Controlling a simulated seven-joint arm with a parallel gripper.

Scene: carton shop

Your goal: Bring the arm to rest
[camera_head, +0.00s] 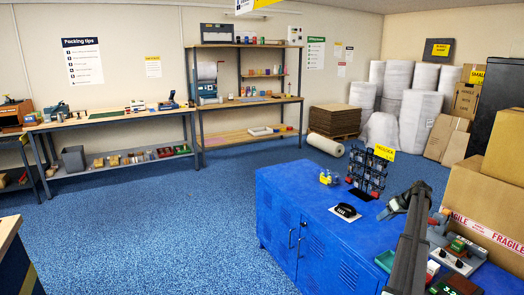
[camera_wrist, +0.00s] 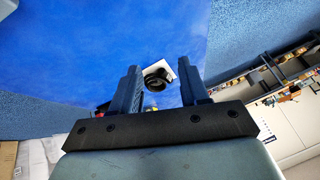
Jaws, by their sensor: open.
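My gripper (camera_head: 390,208) is at the end of my arm, above the right part of the blue cabinet (camera_head: 300,205). In the wrist view its two dark fingers (camera_wrist: 160,68) are apart, and I see nothing held between them. Beyond the fingers, a black round item (camera_wrist: 157,78) lies on a white card on the blue top. The same black item (camera_head: 346,210) shows in the head view, left of my gripper and apart from it.
A black wire rack (camera_head: 367,172) and small yellow items (camera_head: 328,178) stand on the cabinet. Large cartons (camera_head: 490,205) are close on the right. A green tray (camera_head: 385,260) and small devices crowd the cabinet's near right. Blue floor (camera_head: 170,225) is clear to the left.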

